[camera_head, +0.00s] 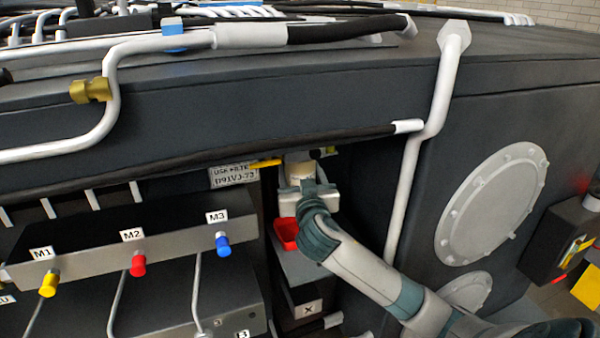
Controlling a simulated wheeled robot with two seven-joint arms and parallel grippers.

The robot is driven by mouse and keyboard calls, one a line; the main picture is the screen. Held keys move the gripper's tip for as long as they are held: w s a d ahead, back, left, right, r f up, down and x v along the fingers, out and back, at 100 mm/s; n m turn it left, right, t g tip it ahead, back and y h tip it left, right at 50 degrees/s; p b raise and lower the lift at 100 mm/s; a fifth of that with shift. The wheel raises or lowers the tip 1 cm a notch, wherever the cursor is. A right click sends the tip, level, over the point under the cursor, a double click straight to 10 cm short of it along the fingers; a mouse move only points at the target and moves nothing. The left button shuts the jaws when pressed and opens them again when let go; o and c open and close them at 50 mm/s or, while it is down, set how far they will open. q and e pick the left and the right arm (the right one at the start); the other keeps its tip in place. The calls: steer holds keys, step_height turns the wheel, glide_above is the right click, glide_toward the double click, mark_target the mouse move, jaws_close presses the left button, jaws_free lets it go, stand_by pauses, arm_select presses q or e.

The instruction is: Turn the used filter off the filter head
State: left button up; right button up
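A pale cylinder (300,172), which looks like the used filter, hangs under the dark overhang in a narrow bay right of centre. Its upper end meets a part that looks like the filter head (298,156), mostly in shadow. My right arm reaches in from the lower right, and its gripper (301,186) is up at the cylinder's lower part. The hand and wrist hide the fingertips and most of the cylinder, so I cannot tell if the fingers are closed on it. My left gripper is not in view.
A red open container (287,232) sits below and behind my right wrist. A yellow piece (265,163) sticks out left of the filter. A grey manifold (135,250) with coloured caps stands left. A white pipe (420,140) runs down on the right, close to my arm.

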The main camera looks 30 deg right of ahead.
steer(key=shift+m+g+h+b, duration=0.5)
steer(key=shift+m+g+h, duration=0.8)
steer(key=shift+h, duration=0.6)
steer(key=shift+w+f+m+g+h+b, duration=0.1)
steer(key=shift+m+g+h+b, duration=0.65)
steer(key=shift+m+g+h, duration=0.2)
steer(key=shift+m+h, duration=0.25)
steer(key=shift+s+d+g, duration=0.2)
steer(key=shift+g, duration=0.25)
steer(key=o, duration=1.4)
steer(key=shift+a+r, duration=0.15)
steer(key=shift+r, duration=0.05)
steer(key=shift+o, duration=0.3)
steer(key=shift+w+b, duration=0.1)
steer(key=shift+b, duration=0.25)
